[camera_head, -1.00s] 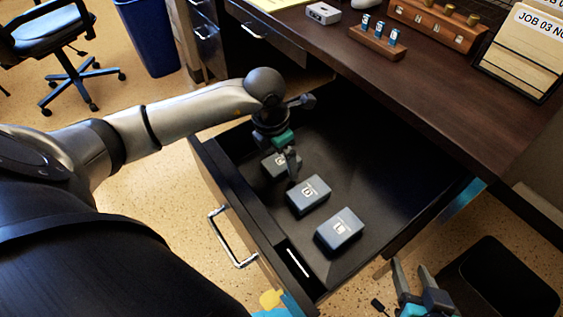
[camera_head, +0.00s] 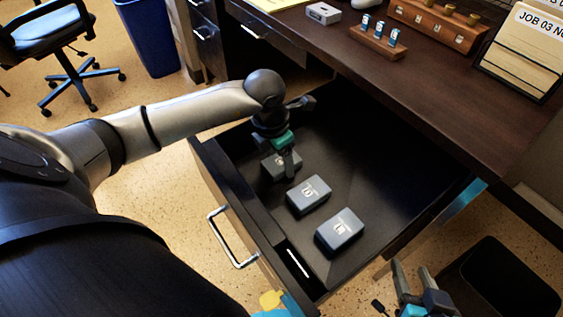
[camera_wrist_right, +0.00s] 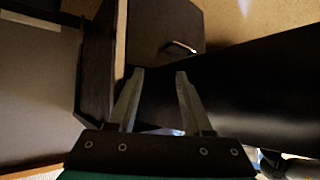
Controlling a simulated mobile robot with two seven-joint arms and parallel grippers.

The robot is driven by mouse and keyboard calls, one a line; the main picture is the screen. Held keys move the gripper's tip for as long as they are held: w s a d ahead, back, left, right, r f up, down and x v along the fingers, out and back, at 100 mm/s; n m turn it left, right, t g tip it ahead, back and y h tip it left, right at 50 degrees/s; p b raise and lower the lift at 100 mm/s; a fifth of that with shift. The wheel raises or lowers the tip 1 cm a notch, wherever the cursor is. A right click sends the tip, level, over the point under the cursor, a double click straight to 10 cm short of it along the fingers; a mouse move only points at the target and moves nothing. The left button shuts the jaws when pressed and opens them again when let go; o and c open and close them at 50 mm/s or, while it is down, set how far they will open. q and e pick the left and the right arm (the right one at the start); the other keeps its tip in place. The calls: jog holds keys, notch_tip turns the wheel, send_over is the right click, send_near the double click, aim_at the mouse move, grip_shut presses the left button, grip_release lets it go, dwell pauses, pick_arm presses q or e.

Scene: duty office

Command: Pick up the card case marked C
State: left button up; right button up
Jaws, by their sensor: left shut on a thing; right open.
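Three blue-grey card cases lie in a row in the open drawer (camera_head: 385,180) in the head view. My left gripper (camera_head: 287,163) reaches down from above and is shut on the farthest card case (camera_head: 274,168). Its letter is small and partly covered, but may be a C. That case appears to be still at the drawer floor. The middle card case (camera_head: 309,194) and the nearest card case (camera_head: 340,230) lie free, their letters not clearly readable. My right gripper (camera_head: 413,277) is open and empty outside the drawer; its spread fingers also show in the right wrist view (camera_wrist_right: 160,75).
The dark desk top (camera_head: 440,95) stands above the drawer's back and right. It bears a wooden rack (camera_head: 376,43), a brass-knobbed block (camera_head: 436,24) and a folder stand (camera_head: 520,55). The drawer's front wall (camera_head: 238,190) is close to the cases. The drawer's right part is bare.

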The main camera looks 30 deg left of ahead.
aim_at(281, 160)
pick_arm(q)
jog(key=c, duration=0.7)
jog(key=shift+r, duration=0.4)
jog(key=shift+r+p, duration=0.65)
jog(key=shift+r, duration=0.2)
notch_tip(281, 160, up, 5)
jog(key=shift+r+p, duration=0.2)
jog(key=shift+p, duration=1.05)
pick_arm(e)
jog(key=s+d+g+h, duration=0.3)
jog(key=s+d+g, duration=0.2)
jog(key=d, duration=0.1)
pick_arm(q)
jog(key=shift+r+p, duration=2.45)
jog(key=shift+r, duration=3.95)
pick_arm(e)
notch_tip(281, 160, down, 10)
jog(key=s+g, duration=0.1)
jog(key=g, duration=0.1)
jog(key=shift+s+d, duration=0.25)
jog(key=shift+s, duration=0.15)
